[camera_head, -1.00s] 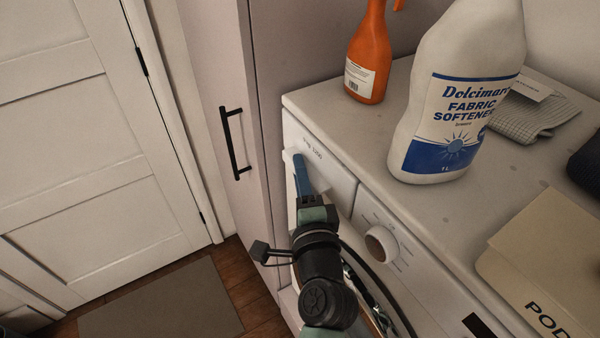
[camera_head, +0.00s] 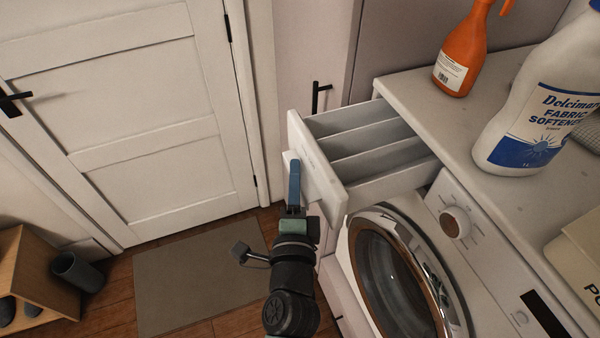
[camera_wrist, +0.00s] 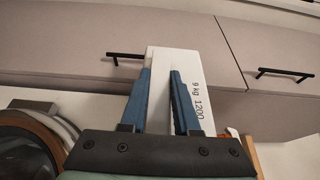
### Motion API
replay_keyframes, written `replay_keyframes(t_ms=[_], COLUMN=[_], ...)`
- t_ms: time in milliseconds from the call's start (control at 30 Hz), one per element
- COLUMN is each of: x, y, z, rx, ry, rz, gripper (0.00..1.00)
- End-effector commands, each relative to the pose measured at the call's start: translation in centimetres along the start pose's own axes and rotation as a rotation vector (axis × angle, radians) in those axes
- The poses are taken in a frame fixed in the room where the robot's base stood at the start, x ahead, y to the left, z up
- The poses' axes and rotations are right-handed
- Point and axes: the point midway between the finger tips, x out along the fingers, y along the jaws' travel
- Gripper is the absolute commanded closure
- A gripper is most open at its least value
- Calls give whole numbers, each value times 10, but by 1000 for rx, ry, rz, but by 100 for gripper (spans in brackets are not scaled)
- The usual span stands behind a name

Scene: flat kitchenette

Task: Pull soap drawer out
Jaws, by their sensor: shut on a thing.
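The soap drawer (camera_head: 372,146) of the washing machine (camera_head: 490,255) stands well out from the machine's front, at its upper left. It has a white front and grey compartments that look empty. My gripper (camera_head: 294,172) is at the outer face of the drawer front, with its blue fingers shut on the drawer's handle. In the wrist view my gripper (camera_wrist: 162,95) has a finger on each side of a white part of the soap drawer (camera_wrist: 205,70), marked "9 kg 1200". The exact contact on the handle is partly hidden by the fingers.
A fabric softener bottle (camera_head: 535,110) and an orange spray bottle (camera_head: 465,50) stand on the machine's top. A white door (camera_head: 130,110) is at the left. A grey mat (camera_head: 195,275) lies on the floor. A wooden shelf unit (camera_head: 35,260) is at lower left.

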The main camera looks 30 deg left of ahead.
Motion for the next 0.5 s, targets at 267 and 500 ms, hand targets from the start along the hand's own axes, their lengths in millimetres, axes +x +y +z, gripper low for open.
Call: replay_keyframes(t_ms=[267,500], x=[-2,-2], y=[8,8], z=[0,-1], rx=[1,3], ry=[1,1], rz=[16,16], gripper=[100,56])
